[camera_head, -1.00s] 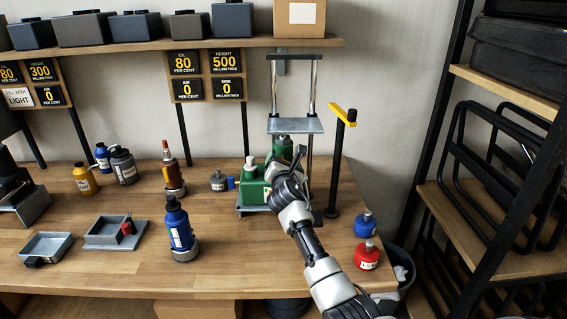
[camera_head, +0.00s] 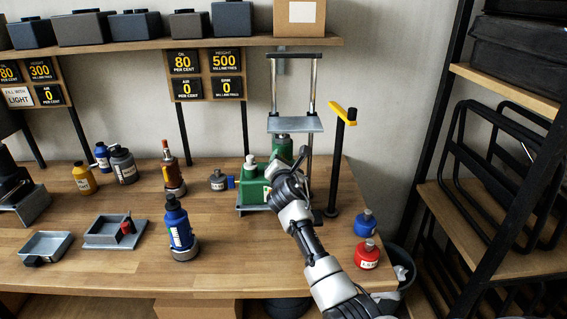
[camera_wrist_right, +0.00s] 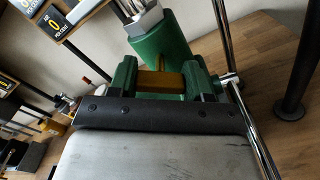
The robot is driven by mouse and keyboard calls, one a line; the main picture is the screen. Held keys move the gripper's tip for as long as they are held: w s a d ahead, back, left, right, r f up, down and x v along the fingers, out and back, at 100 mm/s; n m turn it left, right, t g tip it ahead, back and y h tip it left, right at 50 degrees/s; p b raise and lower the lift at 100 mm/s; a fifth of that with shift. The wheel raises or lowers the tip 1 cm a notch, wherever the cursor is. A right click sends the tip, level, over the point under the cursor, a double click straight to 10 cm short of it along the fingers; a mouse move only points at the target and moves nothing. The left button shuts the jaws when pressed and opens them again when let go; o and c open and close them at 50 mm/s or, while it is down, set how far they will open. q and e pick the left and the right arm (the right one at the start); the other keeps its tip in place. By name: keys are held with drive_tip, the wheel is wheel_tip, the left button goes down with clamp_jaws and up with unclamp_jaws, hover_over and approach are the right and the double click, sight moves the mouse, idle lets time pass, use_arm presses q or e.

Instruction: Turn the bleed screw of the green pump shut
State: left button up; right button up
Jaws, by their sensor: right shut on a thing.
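The green pump (camera_head: 251,190) stands on a grey plate below the press frame at the back right of the bench. My right gripper (camera_head: 276,173) is at the pump's right side and hides part of it. In the right wrist view, a green cylinder (camera_wrist_right: 158,42) rises behind the jaws. A brass-coloured piece, which looks like the bleed screw (camera_wrist_right: 159,84), sits between the fingers, and the gripper is shut on it. How far the screw is turned cannot be told. My left gripper is not in view.
A chrome press frame (camera_head: 294,125) rises beside my right gripper. A black post with a yellow top (camera_head: 342,115) stands to its right. Blue (camera_head: 365,226) and red (camera_head: 367,256) bottles are near the right edge. The bench front (camera_head: 110,272) is clear.

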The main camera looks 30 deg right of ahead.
drive_tip(key=m+b, duration=0.1)
drive_tip(key=m, duration=0.4)
drive_tip(key=shift+f+b, duration=0.15)
drive_tip(key=shift+b, duration=0.2)
drive_tip(key=m+b, duration=0.2)
drive_tip(key=m, duration=0.3)
drive_tip(key=shift+m, duration=0.4)
drive_tip(key=o, duration=0.9)
drive_tip(key=b+v, duration=0.1)
drive_tip(key=v, duration=0.9)
drive_tip(key=shift+s+a, duration=0.2)
drive_tip(key=shift+s, duration=0.15)
